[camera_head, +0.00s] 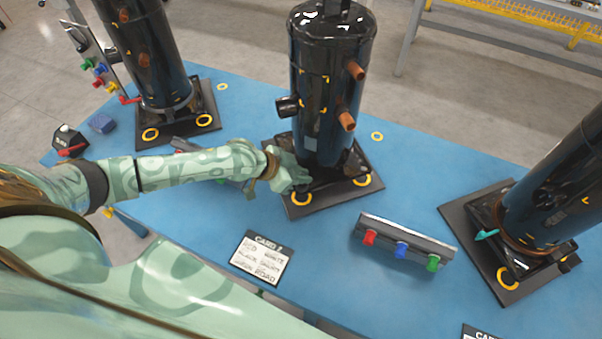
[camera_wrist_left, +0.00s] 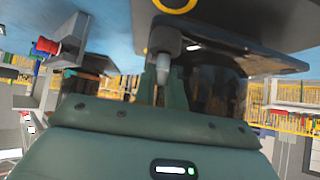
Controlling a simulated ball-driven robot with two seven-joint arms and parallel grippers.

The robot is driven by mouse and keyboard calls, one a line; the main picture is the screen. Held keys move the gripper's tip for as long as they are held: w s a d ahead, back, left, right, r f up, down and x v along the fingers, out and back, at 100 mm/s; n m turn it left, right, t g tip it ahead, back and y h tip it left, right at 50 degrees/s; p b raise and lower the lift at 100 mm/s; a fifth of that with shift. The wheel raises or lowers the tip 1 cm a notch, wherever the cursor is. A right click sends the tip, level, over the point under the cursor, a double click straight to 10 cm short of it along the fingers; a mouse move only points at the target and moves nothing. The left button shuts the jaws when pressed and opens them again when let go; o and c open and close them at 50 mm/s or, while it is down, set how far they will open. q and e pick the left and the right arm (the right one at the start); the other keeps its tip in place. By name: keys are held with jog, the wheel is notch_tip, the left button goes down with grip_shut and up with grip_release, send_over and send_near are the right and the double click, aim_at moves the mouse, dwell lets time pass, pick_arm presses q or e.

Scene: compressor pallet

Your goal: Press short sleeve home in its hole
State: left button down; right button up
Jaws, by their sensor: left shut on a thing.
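The middle compressor (camera_head: 325,85) stands upright on a dark base plate (camera_head: 318,203) with yellow rings at its front corners. My left gripper (camera_head: 303,182) is at the plate's front left corner, by the front left yellow ring (camera_head: 301,198). In the left wrist view its fingers (camera_wrist_left: 163,80) are shut on a small grey piece (camera_wrist_left: 166,42), seemingly the short sleeve. That piece is beside a yellow ring (camera_wrist_left: 175,4) on the dark plate. I cannot tell how deep it sits in a hole. My right gripper is not in view.
Two more compressors stand at the left (camera_head: 152,60) and right (camera_head: 560,185). A rack with red, blue and green pieces (camera_head: 405,240) lies right of the middle plate. A card (camera_head: 261,258) lies in front. Blue table (camera_head: 330,255) shows between them.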

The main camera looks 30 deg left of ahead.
pick_arm(q)
jog(key=shift+f+b, duration=0.3)
jog(key=shift+f, duration=0.15)
jog(key=shift+r, duration=0.1)
jog(key=shift+r+p, duration=0.45)
jog(key=shift+p, duration=0.05)
